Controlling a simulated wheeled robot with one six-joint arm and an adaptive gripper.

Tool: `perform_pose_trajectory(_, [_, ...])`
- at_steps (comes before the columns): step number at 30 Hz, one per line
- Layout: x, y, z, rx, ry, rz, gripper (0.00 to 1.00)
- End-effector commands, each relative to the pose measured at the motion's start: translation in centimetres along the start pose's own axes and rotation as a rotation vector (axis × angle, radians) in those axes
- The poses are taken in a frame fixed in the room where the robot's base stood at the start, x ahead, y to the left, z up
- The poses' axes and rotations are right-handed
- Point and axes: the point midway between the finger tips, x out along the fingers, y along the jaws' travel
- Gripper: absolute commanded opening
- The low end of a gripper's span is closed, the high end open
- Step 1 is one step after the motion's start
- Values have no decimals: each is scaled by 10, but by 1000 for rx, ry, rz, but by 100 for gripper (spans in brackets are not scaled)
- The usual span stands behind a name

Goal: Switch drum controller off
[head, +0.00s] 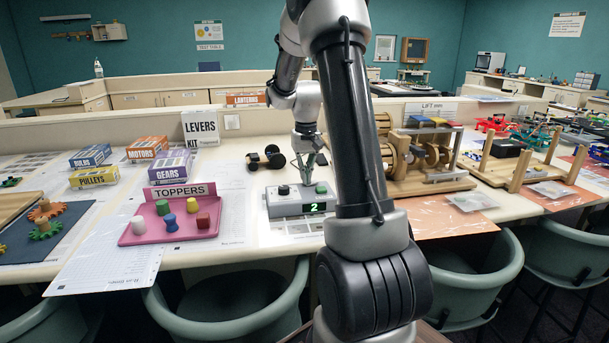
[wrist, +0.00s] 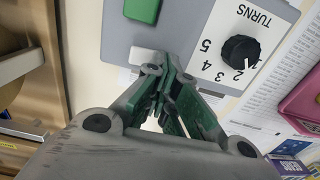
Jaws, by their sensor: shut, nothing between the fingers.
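The drum controller (head: 283,209) is a grey box on the table, with a lit green display (head: 314,207) reading 2. In the wrist view its grey top (wrist: 180,37) carries a green button (wrist: 142,9) and a black knob (wrist: 240,52) on a white TURNS dial; the knob's pointer is near 1 and 2. A small pale piece (wrist: 147,56) lies just beyond my fingertips, partly hidden by them. My gripper (head: 308,178) is shut and empty, pointing down just above the controller between knob and green button; it also shows in the wrist view (wrist: 160,82). Contact cannot be told.
A pink toppers tray (head: 140,238) with several pegs stands to the left. A small black wheeled model (head: 267,158) sits behind the controller. A wooden drum machine (head: 440,185) stands to the right. Chairs (head: 235,310) line the front edge.

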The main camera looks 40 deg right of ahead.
Motion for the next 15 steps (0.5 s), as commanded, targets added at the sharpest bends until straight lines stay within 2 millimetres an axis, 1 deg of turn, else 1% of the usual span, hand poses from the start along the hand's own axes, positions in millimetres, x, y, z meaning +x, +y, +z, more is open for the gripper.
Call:
perform_pose_trajectory(6, [-5,9,0,-1,0,0,0])
perform_pose_trajectory(15, [-6,10,0,-1,0,0,0])
